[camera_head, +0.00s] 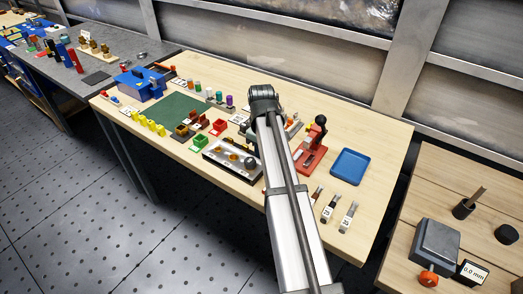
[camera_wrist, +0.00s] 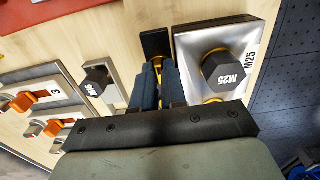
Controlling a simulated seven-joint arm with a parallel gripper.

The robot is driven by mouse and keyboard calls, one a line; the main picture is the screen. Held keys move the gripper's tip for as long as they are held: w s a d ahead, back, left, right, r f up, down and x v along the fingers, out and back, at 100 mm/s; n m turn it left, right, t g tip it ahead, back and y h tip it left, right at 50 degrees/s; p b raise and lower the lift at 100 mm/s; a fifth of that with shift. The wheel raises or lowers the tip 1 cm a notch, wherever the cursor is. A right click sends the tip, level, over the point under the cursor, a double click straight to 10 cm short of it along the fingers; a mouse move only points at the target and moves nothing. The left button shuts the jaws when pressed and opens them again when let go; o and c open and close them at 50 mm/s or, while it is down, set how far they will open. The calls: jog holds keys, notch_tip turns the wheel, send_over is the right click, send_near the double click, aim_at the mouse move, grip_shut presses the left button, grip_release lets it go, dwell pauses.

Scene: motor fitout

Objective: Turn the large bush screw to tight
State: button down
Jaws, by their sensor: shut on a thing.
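A large black hex-headed screw (camera_wrist: 222,70) marked M25 stands in a silver plate (camera_wrist: 187,44) in the wrist view. A yellow ring shows under its head. A smaller black hex head (camera_wrist: 96,80) marked M16 sits on a narrow metal plate to the left. My gripper (camera_wrist: 158,68) has its two blue fingers between these heads, to the left of the M25 head and apart from it. The fingers are shut on a narrow, partly yellow thing (camera_wrist: 161,72), mostly hidden between them. In the head view my arm hides the gripper and the screws.
A black block (camera_wrist: 155,43) is just beyond the fingertips. Orange-handled parts (camera_wrist: 30,99) lie at left. On the bench, a red stand (camera_head: 312,150) and a blue tray (camera_head: 350,166) are right of my arm; a metal tray (camera_head: 216,155) and green mat (camera_head: 165,115) are left.

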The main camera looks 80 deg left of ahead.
jog(key=shift+m, duration=0.3)
jog(key=m, duration=0.3)
jog(key=shift+m, duration=0.4)
jog(key=m, duration=0.9)
jog(key=shift+m, duration=2.2)
jog(key=c, duration=1.2)
grip_release()
